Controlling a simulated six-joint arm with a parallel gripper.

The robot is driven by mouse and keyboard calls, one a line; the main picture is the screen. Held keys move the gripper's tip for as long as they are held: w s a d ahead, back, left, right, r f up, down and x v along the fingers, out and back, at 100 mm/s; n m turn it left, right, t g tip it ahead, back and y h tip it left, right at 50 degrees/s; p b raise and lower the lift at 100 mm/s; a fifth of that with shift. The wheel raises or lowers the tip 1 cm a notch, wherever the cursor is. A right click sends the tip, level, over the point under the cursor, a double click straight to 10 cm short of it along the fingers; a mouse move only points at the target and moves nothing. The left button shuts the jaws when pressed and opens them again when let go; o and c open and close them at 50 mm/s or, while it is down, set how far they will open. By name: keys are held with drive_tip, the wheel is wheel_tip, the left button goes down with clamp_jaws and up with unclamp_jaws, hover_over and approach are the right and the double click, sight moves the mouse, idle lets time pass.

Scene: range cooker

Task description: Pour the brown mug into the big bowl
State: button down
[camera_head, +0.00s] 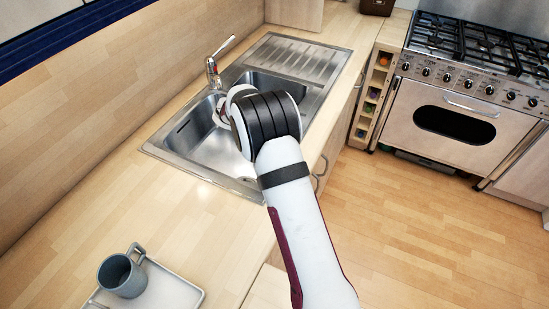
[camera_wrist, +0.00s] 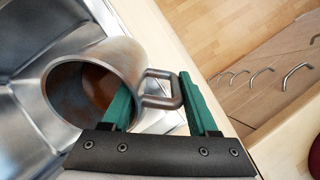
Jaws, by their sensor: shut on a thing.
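The brown mug (camera_wrist: 128,58) shows in the wrist view with its mouth towards the camera and a brown inside. My gripper (camera_wrist: 160,92) has its green fingers on either side of the mug's handle, the left finger in front of the mug's mouth. In the head view my arm reaches over the sink and hides the gripper and the mug. The big bowl cannot be made out in either view.
The steel sink (camera_head: 193,152) with its tap (camera_head: 212,72) lies under my arm. A grey-blue mug (camera_head: 122,275) stands on a grey tray (camera_head: 178,294) at the lower left. The wooden counter (camera_head: 150,215) between is clear. A range cooker (camera_head: 460,105) stands at the right.

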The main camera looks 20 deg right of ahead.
idle(0.3)
drive_tip(key=shift+d+r+h, duration=0.1)
drive_tip(key=shift+d+h, duration=0.05)
drive_tip(key=shift+h, duration=0.55)
drive_tip(key=shift+d+h, duration=0.1)
drive_tip(key=shift+h, duration=0.6)
idle(0.4)
drive_tip(key=shift+h, duration=0.7)
